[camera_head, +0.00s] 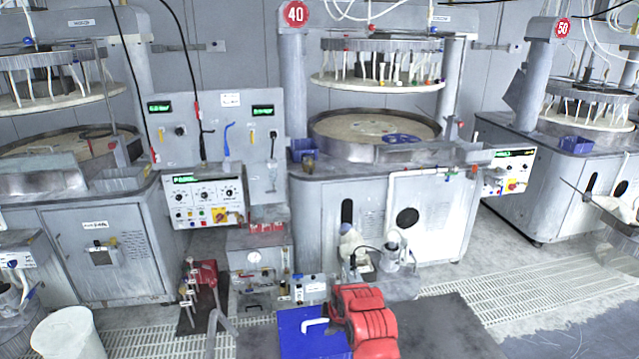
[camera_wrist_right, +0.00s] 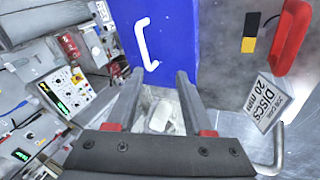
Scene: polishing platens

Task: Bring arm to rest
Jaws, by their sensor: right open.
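My left gripper and left arm are not in the head view.
A blue box (camera_head: 300,340) with a white handle and a red padded object (camera_head: 365,315) stand low at the front. Polishing machines, including number 40 (camera_head: 440,210), line the back. A white bin (camera_head: 68,335) is at lower left. The right-hand floor (camera_head: 500,310) is clear.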

